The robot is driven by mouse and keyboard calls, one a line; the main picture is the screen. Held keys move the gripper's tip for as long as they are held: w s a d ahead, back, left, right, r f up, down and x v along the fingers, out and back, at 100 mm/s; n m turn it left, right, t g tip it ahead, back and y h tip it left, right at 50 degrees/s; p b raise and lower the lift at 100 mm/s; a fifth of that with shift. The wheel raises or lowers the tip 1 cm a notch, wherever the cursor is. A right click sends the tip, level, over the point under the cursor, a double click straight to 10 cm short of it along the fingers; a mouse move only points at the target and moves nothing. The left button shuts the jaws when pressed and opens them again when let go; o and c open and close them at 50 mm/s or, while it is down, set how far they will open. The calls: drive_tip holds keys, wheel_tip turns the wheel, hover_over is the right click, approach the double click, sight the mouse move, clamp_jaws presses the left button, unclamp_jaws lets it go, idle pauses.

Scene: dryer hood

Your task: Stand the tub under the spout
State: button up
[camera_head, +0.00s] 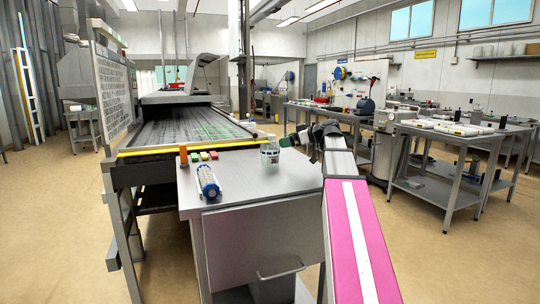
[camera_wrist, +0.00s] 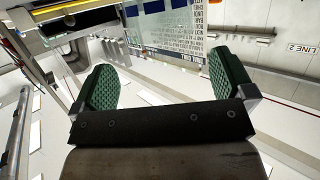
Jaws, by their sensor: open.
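A small clear tub (camera_head: 270,156) with a dark band stands upright on the metal cabinet top (camera_head: 255,178), near its back edge. My gripper (camera_head: 289,140) is just right of the tub and near the height of its rim; I cannot tell whether they touch. In the wrist view my gripper (camera_wrist: 161,78) has its two green pads wide apart with nothing between them. The tub does not show in the wrist view. I cannot make out a spout in either view.
A blue and white cylinder (camera_head: 208,182) lies at the cabinet's left. Small coloured buttons (camera_head: 204,156) and an orange piece (camera_head: 183,156) are along its back left. The dryer's conveyor belt (camera_head: 185,133) is behind. The cabinet top's front is clear. Workbenches (camera_head: 455,150) stand at right.

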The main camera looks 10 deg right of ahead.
sight(272, 143)
drive_tip(key=x, duration=0.8)
drive_tip(key=shift+s, duration=0.1)
drive_tip(key=c, duration=0.7)
drive_tip(key=shift+o, duration=0.2)
